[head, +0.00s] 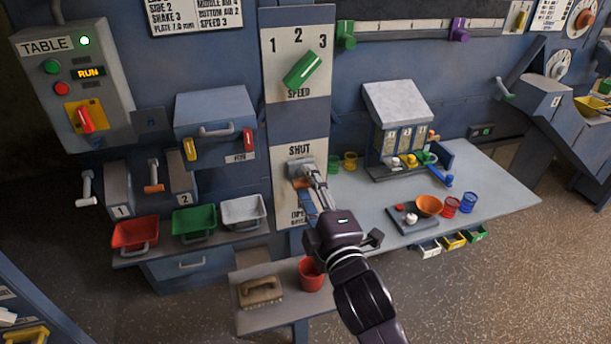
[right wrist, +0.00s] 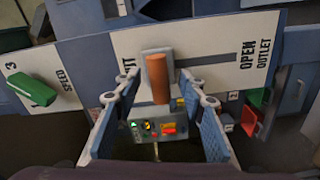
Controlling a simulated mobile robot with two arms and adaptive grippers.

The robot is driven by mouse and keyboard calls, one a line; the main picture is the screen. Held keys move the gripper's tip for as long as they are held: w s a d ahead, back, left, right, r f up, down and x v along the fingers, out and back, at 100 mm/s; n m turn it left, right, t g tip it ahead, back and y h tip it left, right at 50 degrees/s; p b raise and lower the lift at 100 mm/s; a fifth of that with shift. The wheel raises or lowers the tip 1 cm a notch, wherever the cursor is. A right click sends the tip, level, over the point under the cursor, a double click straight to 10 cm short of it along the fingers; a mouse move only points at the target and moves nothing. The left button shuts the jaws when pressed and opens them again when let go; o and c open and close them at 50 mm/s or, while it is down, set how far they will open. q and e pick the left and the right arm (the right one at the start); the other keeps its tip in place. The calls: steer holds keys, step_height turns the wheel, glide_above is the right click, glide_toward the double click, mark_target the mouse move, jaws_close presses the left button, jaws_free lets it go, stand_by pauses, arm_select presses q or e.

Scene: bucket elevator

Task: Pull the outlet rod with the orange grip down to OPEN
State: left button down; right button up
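The outlet rod's orange grip (right wrist: 157,78) sticks out from a grey block on a white plate, at the end marked SHUT; the OPEN OUTLET lettering is at the plate's other end. In the head view the grip (head: 301,184) is partly hidden by my right gripper (head: 312,178), which reaches up to the plate from below. In the right wrist view my right gripper (right wrist: 160,101) is open, with one finger on each side of the grip and visible gaps between. I cannot tell how deep the grip sits between the fingers. My left gripper is not in view.
Above the plate is a green SPEED knob (head: 302,69). To the left are red (head: 135,235), green and white bins. A low bench with a red cup (head: 311,274) and a brush (head: 260,291) stands below. A table (head: 500,185) with small containers is at right.

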steer(key=shift+x, duration=1.05)
jaws_close()
